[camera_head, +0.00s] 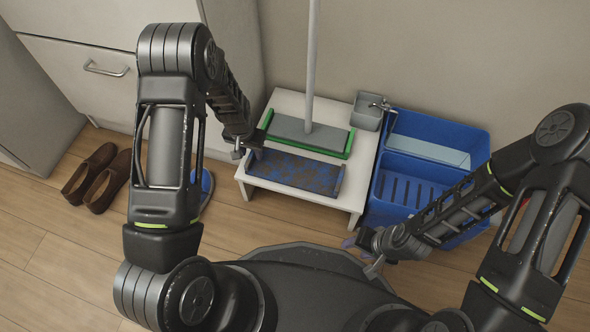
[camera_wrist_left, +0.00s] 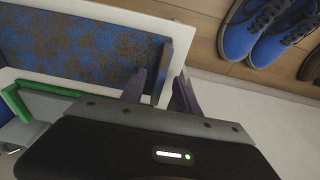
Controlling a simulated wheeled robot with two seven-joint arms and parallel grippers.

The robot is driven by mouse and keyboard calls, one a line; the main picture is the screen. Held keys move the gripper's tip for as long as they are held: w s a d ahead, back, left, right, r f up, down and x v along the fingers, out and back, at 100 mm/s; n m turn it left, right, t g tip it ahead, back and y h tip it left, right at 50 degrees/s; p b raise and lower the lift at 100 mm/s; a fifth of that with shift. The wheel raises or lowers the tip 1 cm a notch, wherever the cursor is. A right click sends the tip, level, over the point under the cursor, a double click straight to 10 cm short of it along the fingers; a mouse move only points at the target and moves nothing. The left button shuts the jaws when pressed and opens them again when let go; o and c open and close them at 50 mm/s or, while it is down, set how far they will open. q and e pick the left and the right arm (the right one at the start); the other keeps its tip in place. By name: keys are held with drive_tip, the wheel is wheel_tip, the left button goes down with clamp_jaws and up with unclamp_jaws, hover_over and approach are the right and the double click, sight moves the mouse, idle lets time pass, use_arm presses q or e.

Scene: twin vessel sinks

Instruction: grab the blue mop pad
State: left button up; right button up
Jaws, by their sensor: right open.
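The blue mop pad (camera_head: 293,172), stained brown, lies flat along the front of a white stool (camera_head: 290,103). In the left wrist view the pad (camera_wrist_left: 85,50) fills the upper left, with a grey strip (camera_wrist_left: 165,68) along its near end. My left gripper (camera_head: 243,148) is at the pad's left end in the head view. In the left wrist view my left gripper (camera_wrist_left: 160,92) has its fingers apart, with the end strip appearing between them; contact cannot be told. My right gripper (camera_head: 370,255) is open and empty, low in front of the blue bucket.
A grey mop head with green edging (camera_head: 310,135) and an upright pole (camera_head: 312,60) stands behind the pad. A blue bucket (camera_head: 410,185) and small grey cup (camera_head: 367,110) are to the right. Brown shoes (camera_head: 98,178) and blue shoes (camera_wrist_left: 258,30) are on the floor.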

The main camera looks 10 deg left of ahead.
idle(0.3)
use_arm(q)
clamp_jaws()
idle(0.5)
